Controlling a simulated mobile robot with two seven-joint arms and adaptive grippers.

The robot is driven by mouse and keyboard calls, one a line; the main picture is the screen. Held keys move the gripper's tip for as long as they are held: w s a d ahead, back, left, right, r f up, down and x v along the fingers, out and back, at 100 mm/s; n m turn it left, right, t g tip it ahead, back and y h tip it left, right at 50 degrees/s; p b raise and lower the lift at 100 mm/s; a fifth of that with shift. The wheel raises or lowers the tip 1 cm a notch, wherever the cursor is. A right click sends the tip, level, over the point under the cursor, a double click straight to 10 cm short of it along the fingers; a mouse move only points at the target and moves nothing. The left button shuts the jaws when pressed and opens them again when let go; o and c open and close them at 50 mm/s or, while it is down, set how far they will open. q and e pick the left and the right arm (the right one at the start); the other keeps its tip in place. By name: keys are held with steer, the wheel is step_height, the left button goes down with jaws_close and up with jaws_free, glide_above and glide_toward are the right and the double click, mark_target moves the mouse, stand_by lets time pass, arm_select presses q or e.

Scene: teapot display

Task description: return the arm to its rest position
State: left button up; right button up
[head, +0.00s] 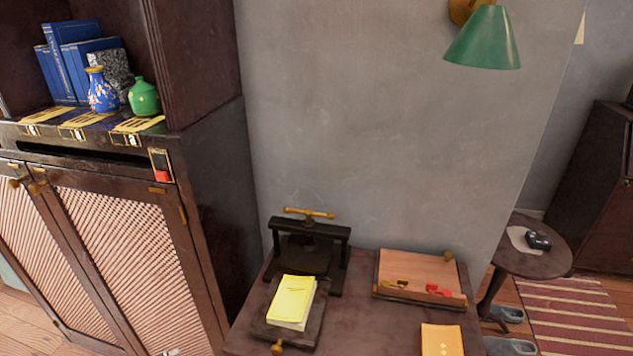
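Neither of my grippers can be made out in the head view, and no arm is clearly seen. A small pale piece shows at the bottom edge in front of the cabinet; it is too small to tell what it is. The dark wooden table (365,322) stands at the bottom centre. On it are a black press (336,262) with a brass handle and a yellow-covered book (292,300), which lies on a dark board in front of the press.
A wooden tray (418,266) with small red pieces lies on the table's right, near a yellow-orange booklet (441,338). A cabinet (125,255) with lattice doors stands left, holding a blue vase (101,92) and a green vase (144,97). A round side table (535,262) stands right.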

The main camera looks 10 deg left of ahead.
arm_select(q)
steer(key=d+f+n+t+h, duration=0.2)
steer(key=d+f+h, duration=0.4)
steer(key=d+f, duration=0.4)
steer(key=d+t, duration=0.1)
steer(key=d, duration=0.2)
steer(key=shift+f+n, duration=0.3)
steer(key=shift+w, duration=0.1)
